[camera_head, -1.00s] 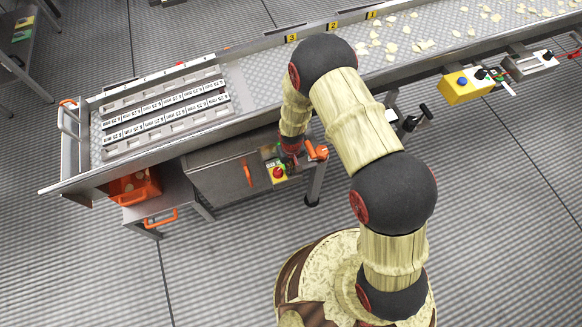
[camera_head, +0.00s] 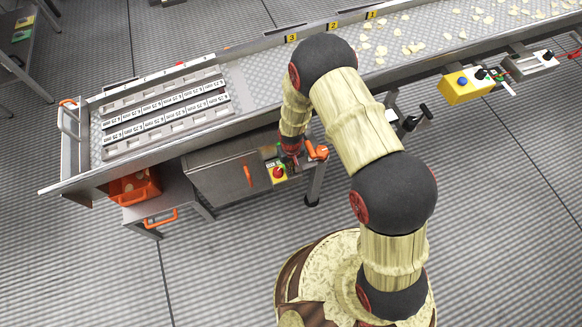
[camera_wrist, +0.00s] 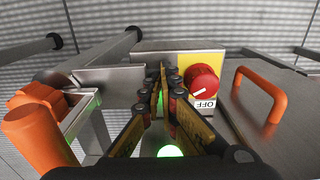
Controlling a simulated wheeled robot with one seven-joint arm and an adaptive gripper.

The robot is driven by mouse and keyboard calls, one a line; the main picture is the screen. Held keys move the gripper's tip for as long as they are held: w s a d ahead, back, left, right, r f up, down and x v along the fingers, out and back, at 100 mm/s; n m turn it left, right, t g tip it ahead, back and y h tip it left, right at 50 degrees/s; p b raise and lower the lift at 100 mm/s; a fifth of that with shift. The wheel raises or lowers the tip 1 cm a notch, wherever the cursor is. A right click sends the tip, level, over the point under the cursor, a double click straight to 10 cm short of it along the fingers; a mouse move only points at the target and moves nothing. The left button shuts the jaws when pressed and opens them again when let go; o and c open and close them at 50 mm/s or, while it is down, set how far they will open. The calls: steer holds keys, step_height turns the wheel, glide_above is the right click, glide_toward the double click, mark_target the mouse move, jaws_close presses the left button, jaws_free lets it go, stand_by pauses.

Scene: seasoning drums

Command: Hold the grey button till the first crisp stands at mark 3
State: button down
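The crisps (camera_head: 408,50) lie scattered on the belt (camera_head: 262,80), to the right of my arm's upper joint. The belt left of my arm is bare. Mark 3 (camera_head: 291,38), mark 2 (camera_head: 333,26) and mark 1 (camera_head: 372,14) are on the far rail. My arm hides the belt near marks 3 and 2, so I cannot tell where the first crisp is. My gripper (camera_wrist: 163,88) is at the control box below the belt, left of the red knob (camera_wrist: 201,82). Green light (camera_wrist: 170,152) shows between its fingers. The grey button is not visible. I cannot tell finger closure or contact.
An orange handle (camera_wrist: 38,138) is close left of my gripper, and an orange grip (camera_wrist: 262,92) is to its right. Slotted bars (camera_head: 165,108) lie across the belt's left end. A yellow box with a blue button (camera_head: 466,85) hangs on the near rail.

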step_height(320, 180, up, 8)
stand_by(0.5)
stand_by(0.9)
stand_by(1.5)
